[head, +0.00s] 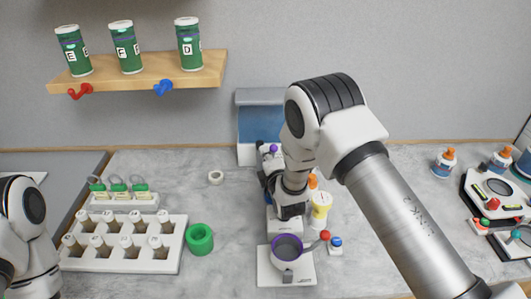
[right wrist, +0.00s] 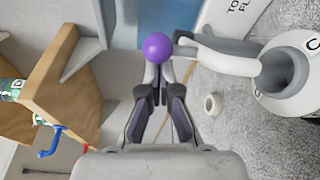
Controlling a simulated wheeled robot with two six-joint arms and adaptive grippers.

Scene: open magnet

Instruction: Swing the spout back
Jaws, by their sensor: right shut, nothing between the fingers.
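A purple ball knob (right wrist: 157,48) sits at the end of a short grey stub beside a white curved spout-like arm (right wrist: 225,50) in the right wrist view. The knob also shows small in the head view (head: 273,148), in front of the blue-fronted unit. My right gripper (right wrist: 156,72) is shut and empty, its fingertips just at the knob; I cannot tell whether they touch it. In the head view my right wrist hides much of the white device. A grey cup with a purple rim (head: 287,241) stands on a white base below. My left gripper is out of view.
A wooden shelf (head: 140,72) with green jars is at upper left. A yellow-white bottle (head: 320,209) stands close right of my wrist.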

